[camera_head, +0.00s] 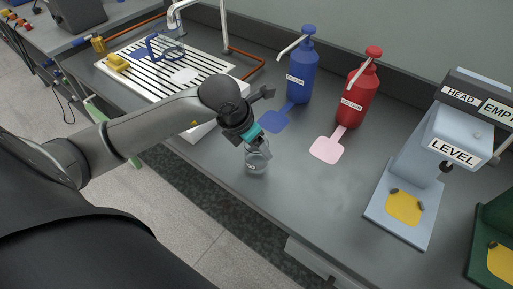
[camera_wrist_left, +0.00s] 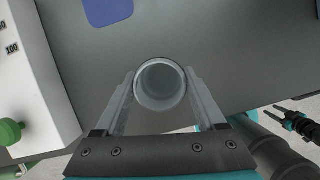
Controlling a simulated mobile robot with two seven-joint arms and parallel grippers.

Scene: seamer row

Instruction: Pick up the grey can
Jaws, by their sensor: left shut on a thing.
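The grey can (camera_head: 257,162) is a small, clear grey cylinder near the front edge of the dark grey bench. My left gripper (camera_head: 258,148) reaches down over it from above. In the left wrist view the can (camera_wrist_left: 160,86) shows its round open top, upright, between the two fingers of my left gripper (camera_wrist_left: 161,95). The fingers are shut on its sides. I cannot tell whether its base touches the bench. My right gripper is not clearly seen in the head view.
A blue pump bottle (camera_head: 301,70) and a red pump bottle (camera_head: 357,95) stand behind, with a blue pad (camera_head: 276,122) and a pink pad (camera_head: 327,150) before them. A pale blue LEVEL machine (camera_head: 452,135) stands at right. A slatted drainer (camera_head: 150,62) lies at left.

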